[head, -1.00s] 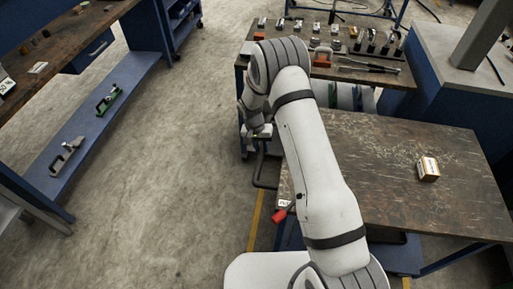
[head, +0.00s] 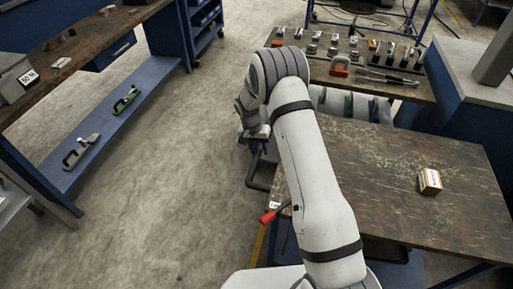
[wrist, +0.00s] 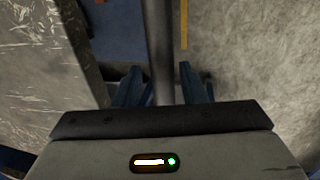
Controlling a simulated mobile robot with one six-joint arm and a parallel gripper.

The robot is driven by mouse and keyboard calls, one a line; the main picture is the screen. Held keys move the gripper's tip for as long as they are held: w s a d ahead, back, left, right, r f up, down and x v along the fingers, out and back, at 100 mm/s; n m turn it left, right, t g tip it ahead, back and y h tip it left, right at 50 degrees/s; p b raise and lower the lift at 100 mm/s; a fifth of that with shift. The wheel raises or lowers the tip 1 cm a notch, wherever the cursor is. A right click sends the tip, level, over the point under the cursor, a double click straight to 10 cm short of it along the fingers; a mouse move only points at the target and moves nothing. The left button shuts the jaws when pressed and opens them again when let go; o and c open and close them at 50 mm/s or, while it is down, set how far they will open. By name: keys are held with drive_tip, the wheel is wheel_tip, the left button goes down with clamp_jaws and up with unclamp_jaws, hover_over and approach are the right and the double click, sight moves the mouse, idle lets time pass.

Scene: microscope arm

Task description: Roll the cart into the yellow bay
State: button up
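The cart appears to be the worn dark-topped table (head: 385,190) on a blue frame at the right of the head view. A dark bar handle (head: 251,176) sticks out at its left side. A red-ended lever (head: 270,216) shows at its near left corner. My gripper (head: 258,133) is at the handle, partly hidden by my arm. A yellow floor line (head: 258,248) lies by the cart's left side.
A small box (head: 430,181) stands on the cart top. A table with several tools (head: 310,62) is behind it, and a blue cabinet (head: 465,125) is at the right. A bench with a blue lower shelf (head: 105,120) is at the left. The floor between is clear.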

drive_tip(key=shift+o, duration=0.5)
drive_tip(key=shift+w+a+r, duration=0.1)
drive_tip(key=shift+r, duration=0.25)
wheel_tip(320, 180, up, 7)
drive_tip(key=a+b, duration=0.1)
drive_tip(key=shift+w+b, duration=0.15)
drive_tip(key=shift+b, duration=0.2)
drive_tip(key=shift+a, duration=0.1)
